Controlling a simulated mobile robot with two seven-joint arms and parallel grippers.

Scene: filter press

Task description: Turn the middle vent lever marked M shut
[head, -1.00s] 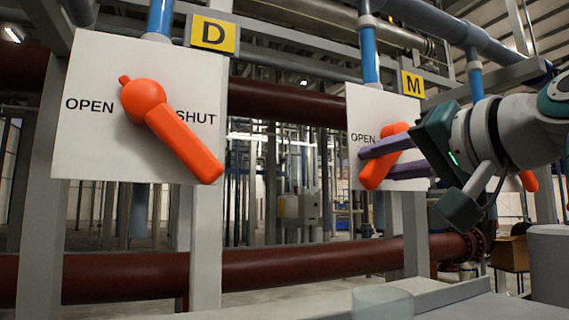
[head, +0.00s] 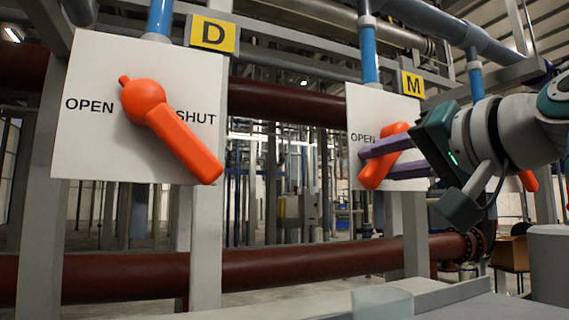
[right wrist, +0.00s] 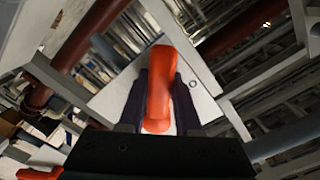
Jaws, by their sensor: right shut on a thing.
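The middle vent lever (head: 373,179) is orange and sits on a white plate (head: 355,108) under a yellow M sign (head: 413,84). Its handle slants down and to the left from its pivot. The word OPEN shows at the plate's left; the plate's right part is hidden behind my gripper. My right gripper (head: 366,162) reaches in from the right with its purple fingers across the handle. In the right wrist view the orange handle (right wrist: 159,90) lies between the two dark fingers, which are shut on it. My left gripper is not in view.
A larger orange lever (head: 183,144) stands at the left on a plate under a D sign (head: 214,35), its handle slanting down to the right over SHUT. Another orange lever (head: 528,181) shows partly behind my right arm. A brown pipe (head: 290,263) runs across below.

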